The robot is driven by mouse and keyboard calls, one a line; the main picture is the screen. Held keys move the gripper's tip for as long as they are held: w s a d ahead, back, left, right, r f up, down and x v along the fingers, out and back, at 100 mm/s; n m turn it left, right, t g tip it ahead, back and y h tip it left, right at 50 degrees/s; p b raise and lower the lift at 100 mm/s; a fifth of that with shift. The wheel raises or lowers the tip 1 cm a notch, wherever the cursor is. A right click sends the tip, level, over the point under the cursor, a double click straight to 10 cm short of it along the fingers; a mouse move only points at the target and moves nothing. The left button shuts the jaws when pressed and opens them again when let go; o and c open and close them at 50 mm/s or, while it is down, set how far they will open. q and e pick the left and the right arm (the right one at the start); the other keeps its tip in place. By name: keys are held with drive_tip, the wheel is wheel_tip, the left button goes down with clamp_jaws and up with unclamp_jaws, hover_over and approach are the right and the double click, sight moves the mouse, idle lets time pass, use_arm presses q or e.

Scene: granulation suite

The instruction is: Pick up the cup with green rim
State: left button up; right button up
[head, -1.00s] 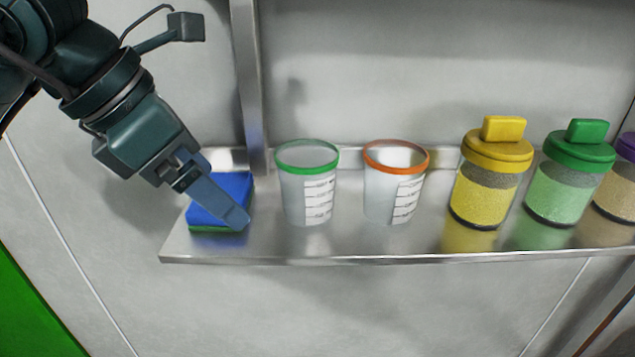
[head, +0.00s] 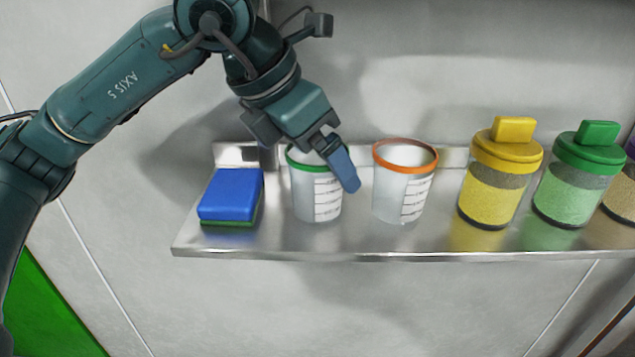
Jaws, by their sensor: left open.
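The cup with green rim (head: 314,194) stands upright on the metal shelf, a translucent white cup with a printed scale on its side. My left gripper (head: 343,172) is open and comes down over the cup's upper right side, covering part of the green rim. One finger shows in front of the cup's right edge; the other finger is hidden, and I cannot tell whether the gripper touches the cup. My right gripper is not in view.
A cup with orange rim (head: 399,187) stands close to the right on the shelf (head: 330,243). A blue sponge (head: 230,194) lies to the left. A yellow-lidded jar (head: 494,188) and a green-lidded jar (head: 571,189) stand farther right. The wall is close behind.

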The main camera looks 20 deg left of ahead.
use_arm(q)
drive_tip(key=shift+c, duration=0.4)
drive_tip(key=c, duration=1)
drive_tip(key=shift+r, duration=0.1)
